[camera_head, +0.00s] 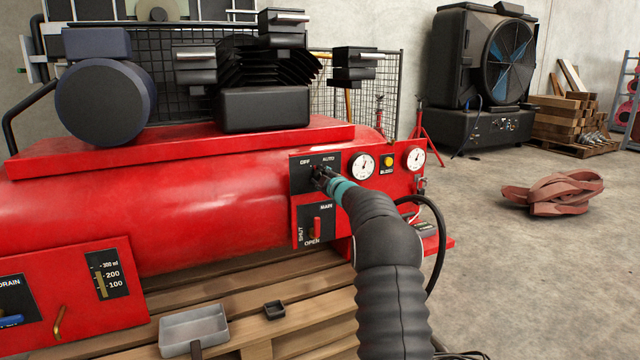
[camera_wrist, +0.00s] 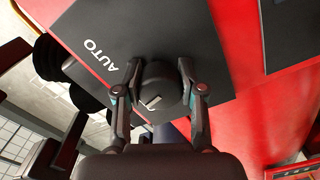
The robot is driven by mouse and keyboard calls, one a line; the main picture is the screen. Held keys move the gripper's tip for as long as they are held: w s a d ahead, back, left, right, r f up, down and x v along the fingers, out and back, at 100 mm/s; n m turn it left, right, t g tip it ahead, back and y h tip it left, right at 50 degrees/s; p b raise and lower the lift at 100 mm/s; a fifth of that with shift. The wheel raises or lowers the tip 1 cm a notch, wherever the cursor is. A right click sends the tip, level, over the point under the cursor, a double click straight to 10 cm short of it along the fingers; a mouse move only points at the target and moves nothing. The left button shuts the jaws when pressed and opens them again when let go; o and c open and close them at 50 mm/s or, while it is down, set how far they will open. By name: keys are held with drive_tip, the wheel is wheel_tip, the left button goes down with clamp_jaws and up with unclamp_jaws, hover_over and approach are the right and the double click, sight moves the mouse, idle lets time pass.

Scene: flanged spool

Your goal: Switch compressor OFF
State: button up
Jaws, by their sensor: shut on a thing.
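The red compressor (camera_head: 200,200) has a black switch plate (camera_head: 299,180) marked OFF on the left and AUTO on the right. My gripper (camera_head: 322,177) is at this plate and hides most of the knob in the head view. In the wrist view, the round black knob (camera_wrist: 154,88) sits between the two fingers of my gripper (camera_wrist: 158,84), which are shut on it. A white mark shows on the knob's face; I cannot tell for sure which label it points to. AUTO (camera_wrist: 103,55) shows beside the knob on the plate; OFF is not in the wrist view.
Two gauges (camera_head: 362,166) and a yellow button (camera_head: 387,161) are right of the plate. A MAIN valve panel with a red handle (camera_head: 317,228) is below. A black hose (camera_head: 440,240) hangs near my arm. A grey tray (camera_head: 195,328) rests on the pallet.

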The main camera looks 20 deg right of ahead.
drive_tip(key=shift+n+b, duration=0.85)
drive_tip(key=shift+n, duration=0.85)
drive_tip(key=o, duration=1.1)
drive_tip(key=shift+o, duration=0.2)
drive_tip(key=s, duration=1.2)
drive_tip(key=shift+d, duration=0.2)
